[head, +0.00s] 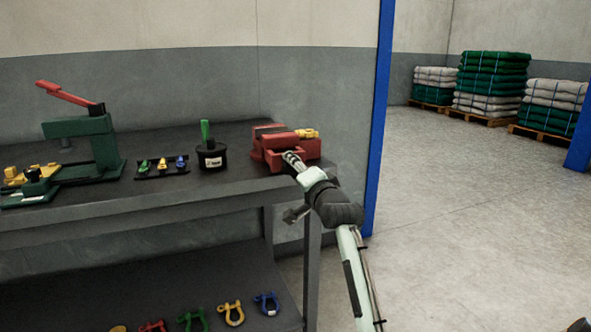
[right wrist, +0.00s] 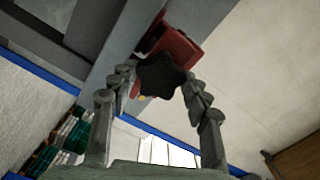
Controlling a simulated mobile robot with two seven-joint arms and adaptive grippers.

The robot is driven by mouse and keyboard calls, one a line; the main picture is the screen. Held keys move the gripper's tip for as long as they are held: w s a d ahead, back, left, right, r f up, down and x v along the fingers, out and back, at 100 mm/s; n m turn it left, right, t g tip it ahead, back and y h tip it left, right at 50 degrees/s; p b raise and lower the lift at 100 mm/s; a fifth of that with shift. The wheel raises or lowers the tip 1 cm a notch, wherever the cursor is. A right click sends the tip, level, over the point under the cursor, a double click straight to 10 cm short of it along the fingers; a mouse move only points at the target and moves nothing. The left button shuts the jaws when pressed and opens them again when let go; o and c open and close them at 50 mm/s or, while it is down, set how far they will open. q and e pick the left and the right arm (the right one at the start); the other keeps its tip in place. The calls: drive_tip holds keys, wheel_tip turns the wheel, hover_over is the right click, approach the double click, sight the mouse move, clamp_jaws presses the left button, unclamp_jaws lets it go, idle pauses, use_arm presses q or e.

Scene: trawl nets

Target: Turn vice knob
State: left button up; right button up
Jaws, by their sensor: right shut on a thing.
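The red vice (head: 270,147) stands at the right end of the dark workbench, and its red body also shows in the right wrist view (right wrist: 180,46). Its black, star-shaped knob (right wrist: 160,74) faces my wrist camera. My right gripper (head: 291,158) reaches the front of the vice from the lower right. In the right wrist view its fingers (right wrist: 157,82) are on both sides of the knob and shut on it. In the head view the knob is hidden by the gripper. My left gripper is not in view.
The workbench (head: 225,183) also carries a green press with a red lever (head: 85,140), a small tray of coloured pieces (head: 162,167) and a black pot (head: 211,158). Several shackles (head: 230,313) lie on the lower shelf. A blue post (head: 379,120) stands right of the bench.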

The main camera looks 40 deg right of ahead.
drive_tip(key=n, duration=2.6)
drive_tip(key=shift+d+r, duration=0.1)
drive_tip(key=shift+r, duration=0.15)
drive_tip(key=n, duration=0.5)
drive_tip(key=shift+n, duration=0.4)
drive_tip(key=n, duration=0.9)
drive_tip(key=shift+n, duration=0.3)
